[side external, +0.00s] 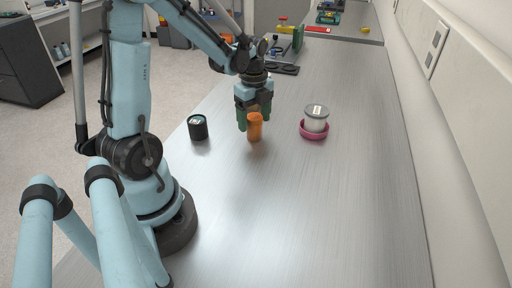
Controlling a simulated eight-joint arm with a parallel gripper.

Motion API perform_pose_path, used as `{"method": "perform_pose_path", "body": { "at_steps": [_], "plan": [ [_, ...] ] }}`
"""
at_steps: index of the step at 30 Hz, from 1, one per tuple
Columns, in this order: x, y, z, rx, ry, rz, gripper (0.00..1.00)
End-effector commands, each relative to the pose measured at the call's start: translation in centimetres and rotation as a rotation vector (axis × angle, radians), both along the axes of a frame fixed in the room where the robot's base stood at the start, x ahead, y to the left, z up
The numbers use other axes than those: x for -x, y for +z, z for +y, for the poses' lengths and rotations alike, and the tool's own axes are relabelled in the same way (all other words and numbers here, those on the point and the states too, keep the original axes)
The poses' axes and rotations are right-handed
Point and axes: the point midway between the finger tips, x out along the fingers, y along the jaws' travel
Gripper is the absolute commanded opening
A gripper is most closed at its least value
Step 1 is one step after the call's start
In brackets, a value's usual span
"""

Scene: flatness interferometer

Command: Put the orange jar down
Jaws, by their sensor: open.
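The orange jar (255,128) stands upright on the grey metal bench (300,215). My gripper (254,117) points down right at the jar, with its green fingertips at the level of the jar's upper part. The gripper is open. One finger shows to the left of the jar and the other is by its upper right. From this view I cannot tell whether either finger touches the jar.
To the right, a white jar with a grey lid (316,117) sits in a pink dish (314,134). Dark round-topped items (284,69) lie farther back. The front of the bench is clear.

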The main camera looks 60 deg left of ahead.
Motion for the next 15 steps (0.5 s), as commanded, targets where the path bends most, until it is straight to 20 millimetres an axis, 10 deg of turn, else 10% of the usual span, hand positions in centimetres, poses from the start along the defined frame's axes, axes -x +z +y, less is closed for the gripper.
{"method": "perform_pose_path", "body": {
  "at_steps": [15],
  "plan": [
    [0.0, 7.7, 0.0, 0.0, 0.0, 0.0, 0.74]
  ]
}}
